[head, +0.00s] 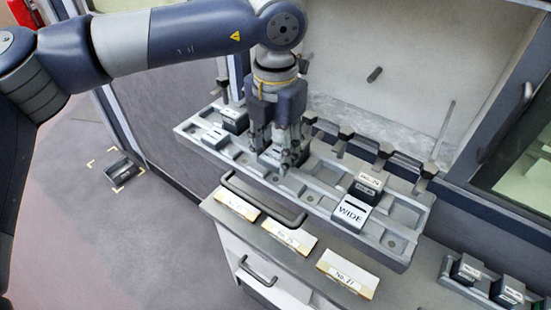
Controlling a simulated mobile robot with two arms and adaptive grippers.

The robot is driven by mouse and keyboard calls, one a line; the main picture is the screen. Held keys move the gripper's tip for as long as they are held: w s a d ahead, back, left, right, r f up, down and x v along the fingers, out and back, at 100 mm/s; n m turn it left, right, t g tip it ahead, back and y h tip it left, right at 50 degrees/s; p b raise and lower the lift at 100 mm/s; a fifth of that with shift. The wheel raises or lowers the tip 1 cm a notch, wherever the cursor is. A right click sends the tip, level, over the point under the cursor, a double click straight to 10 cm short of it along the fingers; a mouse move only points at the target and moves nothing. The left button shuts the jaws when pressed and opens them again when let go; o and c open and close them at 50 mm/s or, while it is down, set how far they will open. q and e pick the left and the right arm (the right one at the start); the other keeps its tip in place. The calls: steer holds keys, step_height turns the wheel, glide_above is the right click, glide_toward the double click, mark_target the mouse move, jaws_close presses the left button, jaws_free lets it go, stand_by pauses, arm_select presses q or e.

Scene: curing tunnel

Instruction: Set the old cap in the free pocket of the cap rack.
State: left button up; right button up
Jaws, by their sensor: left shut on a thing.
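My left gripper (276,160) points down over the middle of a long grey rack (312,190) with pockets. It is shut on a small dark block with a pale top, seemingly the old cap (270,156), largely hidden by the fingers. I cannot tell whether the cap touches the rack. Dark caps with pale labels sit in the rack: one at the left (235,118), a lower one beside it (213,138), one marked WIDE (351,214) and one behind that (369,182). Bare pockets show between them. My right gripper is not in view.
A cabinet with a handle and label cards (347,273) stands below the rack. Another holder with dark caps (508,291) is at the lower right. Dark clamps (383,151) line the rack's back edge. A dark tray (121,171) lies on the floor at left.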

arm_select(q)
step_height(320, 180, up, 2)
steer(key=shift+s+r, duration=0.1)
steer(key=shift+r, duration=0.15)
steer(key=shift+r, duration=0.1)
